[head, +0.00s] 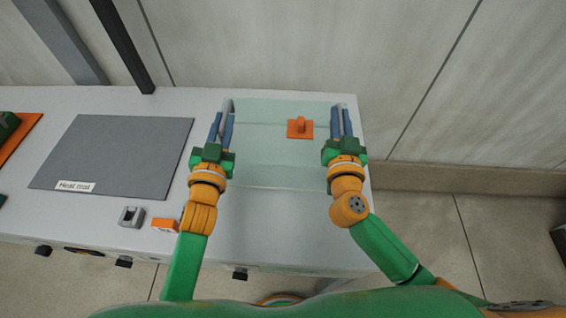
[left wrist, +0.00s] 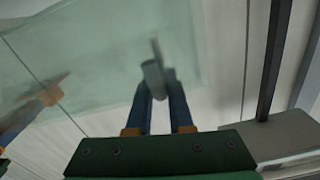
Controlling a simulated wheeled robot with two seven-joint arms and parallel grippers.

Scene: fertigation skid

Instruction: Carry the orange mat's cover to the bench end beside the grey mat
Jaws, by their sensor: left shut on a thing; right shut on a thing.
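The cover (head: 265,165) is a clear, pale green box-like panel with a grey handle at each side. It is over the right end of the bench, to the right of the grey mat (head: 125,150). My left gripper (head: 226,118) is shut on its left handle. The left wrist view shows this grey handle (left wrist: 153,78) between the blue fingers (left wrist: 162,98). My right gripper (head: 342,122) is shut on the right handle. I cannot tell whether the cover touches the bench. The orange mat (head: 24,137) is cut off at the far left, with a green thing on it.
An orange square with a knob (head: 300,128) shows within the cover's outline; whether on or under it is unclear. A small grey block (head: 131,216) and an orange block (head: 165,225) are near the front edge of the bench (head: 205,250). The wall stands behind.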

